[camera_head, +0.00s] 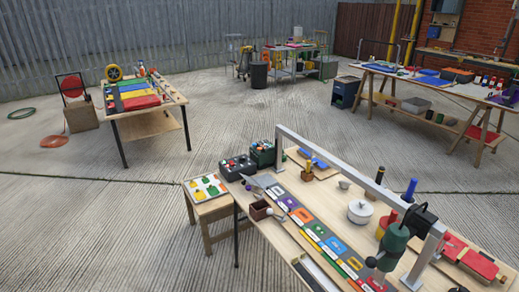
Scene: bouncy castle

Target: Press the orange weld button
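A row of coloured panels runs along the near workbench (330,200). Two of them look orange: one orange panel (301,215) beside a purple one (288,202), and another orange panel (354,263) beside a blue one (336,246). Their markings are too small to read, so I cannot tell which, if either, is the weld button. Neither of my grippers shows in this view.
A grey metal frame (350,182) rises over the near bench, with a green cylindrical tool (394,244) at its right. A white lidded pot (360,211) stands on the bench. A small side table (204,192) adjoins its left. Open concrete floor (230,125) lies beyond.

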